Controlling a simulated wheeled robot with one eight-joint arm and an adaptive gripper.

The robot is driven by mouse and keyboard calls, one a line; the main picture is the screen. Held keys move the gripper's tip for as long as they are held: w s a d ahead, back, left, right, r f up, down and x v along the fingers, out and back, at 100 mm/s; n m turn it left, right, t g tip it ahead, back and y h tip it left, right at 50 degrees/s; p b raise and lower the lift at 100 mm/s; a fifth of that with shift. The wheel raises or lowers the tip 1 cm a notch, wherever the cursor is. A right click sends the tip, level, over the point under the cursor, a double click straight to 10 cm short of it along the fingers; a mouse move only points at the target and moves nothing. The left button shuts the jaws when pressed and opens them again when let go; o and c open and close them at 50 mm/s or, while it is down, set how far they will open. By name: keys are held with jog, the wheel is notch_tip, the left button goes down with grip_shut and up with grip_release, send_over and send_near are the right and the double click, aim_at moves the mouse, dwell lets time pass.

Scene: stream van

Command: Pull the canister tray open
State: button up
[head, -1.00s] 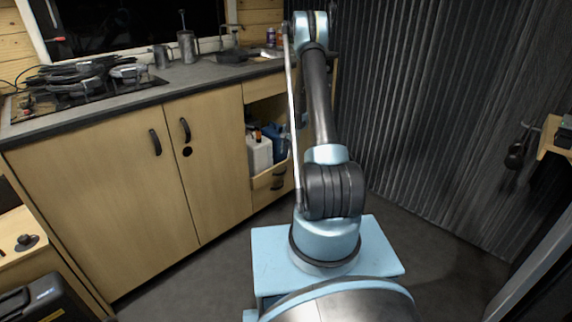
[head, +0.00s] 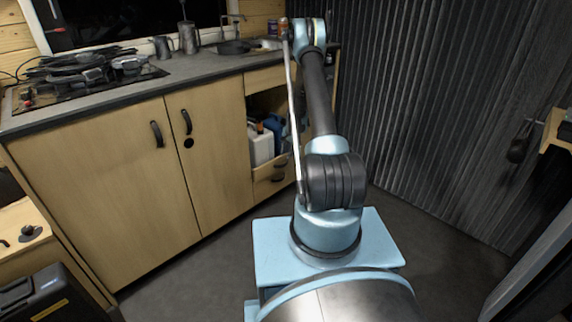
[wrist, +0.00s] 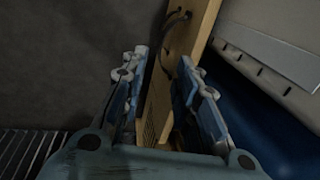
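The canister tray (head: 266,188) is a pale wooden tray low in the open bay right of the cabinet doors, with dark handles on its front. It holds a white canister (head: 261,146) and a blue canister, which also shows in the wrist view (wrist: 235,115). In the wrist view my gripper (wrist: 164,62) is open, its blue fingers apart on either side of the tray's wooden front panel (wrist: 160,100). A dark handle (wrist: 178,16) shows on the panel beyond the fingertips. I cannot tell whether either finger touches the wood. In the head view my arm hides the gripper.
Closed cabinet doors (head: 150,190) are left of the bay, under a grey worktop (head: 190,78) with a stove. A dark corrugated wall (head: 420,110) is on the right. Clear dark floor (head: 195,275) lies before the cabinet. A black case (head: 50,295) is at the lower left.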

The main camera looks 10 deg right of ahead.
notch_tip(320, 180, down, 8)
jog(key=w, duration=0.1)
jog(key=shift+a+r, duration=0.2)
jog(key=shift+a, duration=0.25)
jog(key=shift+w, duration=0.1)
grip_shut()
